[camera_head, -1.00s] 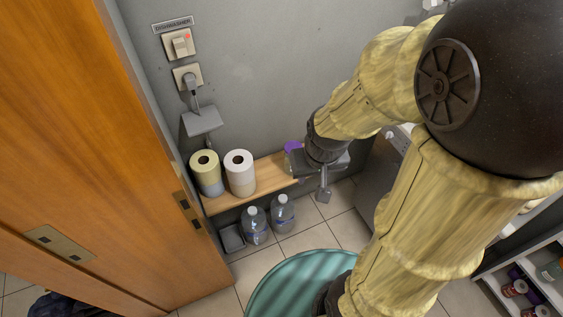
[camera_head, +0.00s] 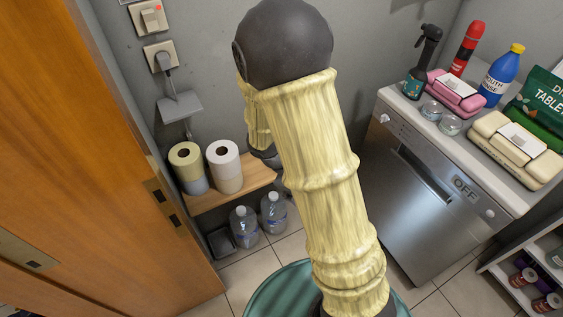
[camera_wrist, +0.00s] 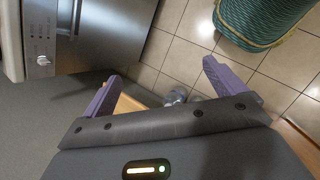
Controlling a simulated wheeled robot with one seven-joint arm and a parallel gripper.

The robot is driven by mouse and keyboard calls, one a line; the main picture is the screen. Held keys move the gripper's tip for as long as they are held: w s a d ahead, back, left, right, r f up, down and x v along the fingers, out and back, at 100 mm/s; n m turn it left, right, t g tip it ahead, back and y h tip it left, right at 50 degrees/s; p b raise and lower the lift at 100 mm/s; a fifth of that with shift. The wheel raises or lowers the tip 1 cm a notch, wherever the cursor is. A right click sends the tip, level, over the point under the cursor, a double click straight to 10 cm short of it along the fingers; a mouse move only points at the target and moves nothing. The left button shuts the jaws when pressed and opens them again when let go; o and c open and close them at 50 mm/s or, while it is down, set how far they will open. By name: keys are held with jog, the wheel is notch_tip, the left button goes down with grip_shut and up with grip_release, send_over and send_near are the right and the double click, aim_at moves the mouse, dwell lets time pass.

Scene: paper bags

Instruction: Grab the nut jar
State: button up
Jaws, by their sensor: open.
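I cannot single out the nut jar for certain. Small lidded jars, one of them a red-labelled jar (camera_head: 523,277), stand in a white shelf unit at the lower right of the head view; their contents are too small to tell. My gripper (camera_wrist: 160,72) is open in the wrist view, its two purple fingers wide apart with nothing held between them. In the head view my arm hides most of the gripper, which is by the right end of the wooden shelf (camera_head: 205,202). Whatever stands at that end is hidden.
A yellowish roll (camera_head: 187,168) and a white roll (camera_head: 225,167) stand on the wooden shelf. Water bottles (camera_head: 244,228) stand below. A dishwasher (camera_head: 425,190) is at right with cleaning goods on top. A green round basket (camera_wrist: 262,22) stands on the tiled floor.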

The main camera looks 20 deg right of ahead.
jog(key=w+a+f+n+t+h+b, duration=0.3)
jog(key=w+f+n+t+h+b, duration=0.5)
jog(key=w+f+n+b, duration=0.8)
jog(key=w+a+f+n+t+y+p, duration=0.1)
jog(key=w+a+f+n+t+y, duration=0.1)
jog(key=a+f+t, duration=0.4)
jog(key=shift+w+a+f+n+t, duration=0.25)
jog(key=shift+w+a+n+t, duration=0.15)
jog(key=shift+w, duration=0.5)
